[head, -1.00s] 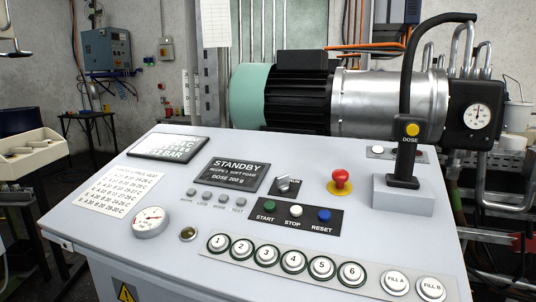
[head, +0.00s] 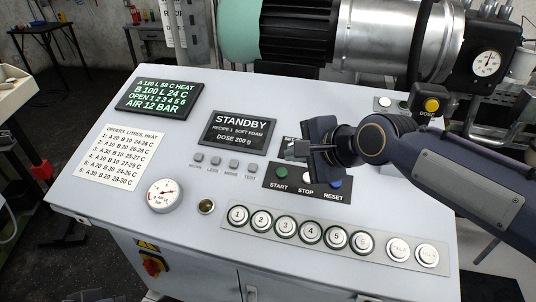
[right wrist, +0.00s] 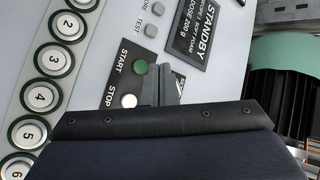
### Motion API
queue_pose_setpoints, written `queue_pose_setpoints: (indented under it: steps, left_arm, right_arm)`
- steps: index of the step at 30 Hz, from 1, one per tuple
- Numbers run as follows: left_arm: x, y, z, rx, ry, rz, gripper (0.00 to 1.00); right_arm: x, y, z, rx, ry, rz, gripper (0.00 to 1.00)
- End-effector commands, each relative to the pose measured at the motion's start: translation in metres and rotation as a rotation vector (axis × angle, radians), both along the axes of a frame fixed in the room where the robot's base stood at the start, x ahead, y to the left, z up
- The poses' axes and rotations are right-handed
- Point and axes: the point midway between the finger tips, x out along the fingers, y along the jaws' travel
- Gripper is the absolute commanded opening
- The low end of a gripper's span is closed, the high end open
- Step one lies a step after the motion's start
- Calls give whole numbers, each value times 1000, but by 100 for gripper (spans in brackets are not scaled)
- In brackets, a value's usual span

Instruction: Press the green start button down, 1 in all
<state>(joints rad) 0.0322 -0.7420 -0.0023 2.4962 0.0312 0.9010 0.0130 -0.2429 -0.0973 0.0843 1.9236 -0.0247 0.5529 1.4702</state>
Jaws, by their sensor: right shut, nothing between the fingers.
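The green start button (head: 281,173) sits at the left end of a black strip on the sloping grey console, above the word START. It also shows in the right wrist view (right wrist: 141,68), uncovered. My right gripper (head: 290,152) is shut and empty. Its fingertips are over the console just behind the green button; in the wrist view the fingertips (right wrist: 165,72) appear close beside it. Whether they touch the panel I cannot tell. The button does not look covered by the fingers.
The STANDBY display (head: 238,133) is left of the gripper. A row of numbered buttons (head: 286,227) lies nearer. A motor (head: 300,28) stands behind.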

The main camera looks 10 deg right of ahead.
Motion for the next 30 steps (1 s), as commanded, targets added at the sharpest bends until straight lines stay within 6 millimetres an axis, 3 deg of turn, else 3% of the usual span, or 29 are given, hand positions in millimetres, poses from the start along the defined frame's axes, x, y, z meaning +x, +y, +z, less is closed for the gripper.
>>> queue_pose_setpoints:
  steps: [5, 17, 30]
  left_arm:
    - [0, 0, 5, 0, 0, 0, 36]
    - [0, 0, 2, 0, 0, 0, 36]
    - [0, 0, -52, 0, 0, 0, 36]
  right_arm:
    - [15, 15, 13, 86, 24, -51, 0]
    - [16, 15, 11, 95, 28, -58, 0]
    - [31, 8, -43, 95, 29, -59, 0]
